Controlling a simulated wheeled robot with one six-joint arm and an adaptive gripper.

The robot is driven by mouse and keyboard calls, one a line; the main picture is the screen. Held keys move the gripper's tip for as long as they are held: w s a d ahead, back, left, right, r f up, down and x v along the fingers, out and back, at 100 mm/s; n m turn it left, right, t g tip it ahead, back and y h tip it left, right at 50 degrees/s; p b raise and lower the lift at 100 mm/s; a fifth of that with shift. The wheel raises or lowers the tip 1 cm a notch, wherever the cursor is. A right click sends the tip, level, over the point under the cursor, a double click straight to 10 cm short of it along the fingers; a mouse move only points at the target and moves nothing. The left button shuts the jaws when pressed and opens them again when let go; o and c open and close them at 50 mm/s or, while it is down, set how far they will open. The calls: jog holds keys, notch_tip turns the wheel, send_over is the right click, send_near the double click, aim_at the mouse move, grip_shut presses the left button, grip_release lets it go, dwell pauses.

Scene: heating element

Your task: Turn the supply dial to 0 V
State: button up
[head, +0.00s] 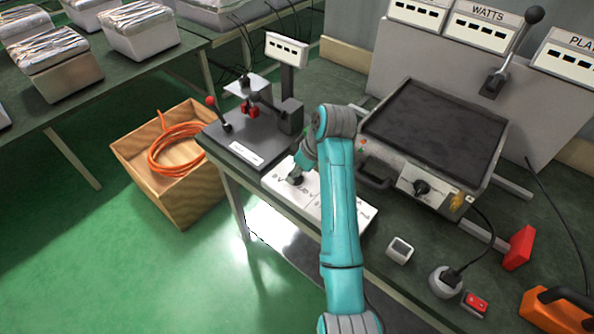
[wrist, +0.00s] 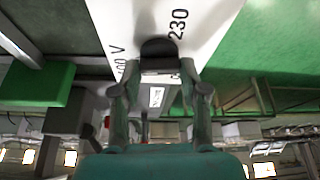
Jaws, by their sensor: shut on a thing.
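The supply dial (head: 295,180) is a black knob on a white panel (head: 283,190) at the front edge of the bench. In the wrist view the dial (wrist: 158,48) stands between my fingertips, with "230" printed to its right and a partly hidden number ending in "V" to its left. My gripper (head: 299,173) reaches down to the panel. In the wrist view my gripper (wrist: 158,70) is shut on the dial, one finger on each side. The dial's pointer and the 0 V mark cannot be made out.
A dark plate heater (head: 435,125) with its own black knob (head: 421,187) stands right of my arm. A grey stand with a red-knobbed lever (head: 211,101) is behind the panel. A wooden crate with orange hose (head: 180,147) sits on the floor at left.

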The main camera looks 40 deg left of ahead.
jog(key=n+g, duration=0.1)
jog(key=n, duration=0.3)
jog(key=shift+w+n+g+h, duration=0.1)
jog(key=shift+n+g+h, duration=0.2)
jog(key=shift+g, duration=0.1)
jog(key=shift+w+n+g+h, duration=0.1)
jog(key=shift+n+g+h, duration=0.45)
jog(key=shift+n, duration=1.65)
jog(key=o, duration=1.1)
jog(key=shift+o, duration=0.2)
